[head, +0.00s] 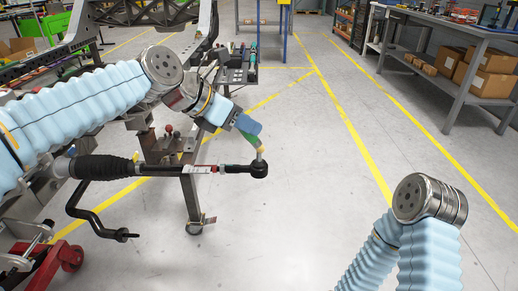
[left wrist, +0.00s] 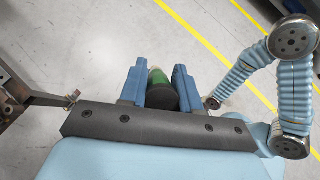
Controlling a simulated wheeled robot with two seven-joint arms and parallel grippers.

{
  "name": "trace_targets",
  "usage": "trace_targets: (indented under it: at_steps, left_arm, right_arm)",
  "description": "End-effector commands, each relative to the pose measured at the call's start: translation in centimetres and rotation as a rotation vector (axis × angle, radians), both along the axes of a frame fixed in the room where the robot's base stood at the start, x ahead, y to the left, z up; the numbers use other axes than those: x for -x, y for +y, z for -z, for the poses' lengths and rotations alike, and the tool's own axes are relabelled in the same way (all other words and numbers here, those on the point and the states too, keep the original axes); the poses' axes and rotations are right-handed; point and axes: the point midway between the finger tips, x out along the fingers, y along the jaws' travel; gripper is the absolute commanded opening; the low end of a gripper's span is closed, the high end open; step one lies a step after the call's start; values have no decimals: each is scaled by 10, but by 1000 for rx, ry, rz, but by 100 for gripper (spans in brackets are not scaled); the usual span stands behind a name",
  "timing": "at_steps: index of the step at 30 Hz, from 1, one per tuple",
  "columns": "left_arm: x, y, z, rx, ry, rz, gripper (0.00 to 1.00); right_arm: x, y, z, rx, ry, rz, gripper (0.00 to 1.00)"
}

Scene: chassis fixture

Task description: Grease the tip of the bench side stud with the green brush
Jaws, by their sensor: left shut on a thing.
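My left gripper (head: 251,131) is shut on the green brush (head: 251,139), which also shows between the blue fingers in the left wrist view (left wrist: 157,77). The brush slants down to the right, its pale bristle end just above a stud (head: 261,154). The stud points up from the black ball joint (head: 258,170) at the right end of a tie rod (head: 160,169). Bristles and stud tip overlap in the head view; I cannot tell whether they touch. The stud is not clearly seen in the left wrist view. My right gripper is out of view; only its arm shows.
The chassis frame (head: 190,205) stands on the left, with a black bent bar (head: 95,229) below the rod. A small tool tray (head: 238,76) lies behind my left gripper. A workbench with cardboard boxes (head: 490,82) stands at the right. The floor between is clear.

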Motion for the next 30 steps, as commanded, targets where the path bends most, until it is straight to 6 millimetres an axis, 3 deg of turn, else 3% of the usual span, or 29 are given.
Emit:
trace_targets:
  at_steps: [11,30]
  left_arm:
    - [0,-1,-1,0,1,-1,0]
    - [8,13,-32,1,0,-1,0]
  right_arm:
    - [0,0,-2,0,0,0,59]
    - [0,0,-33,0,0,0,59]
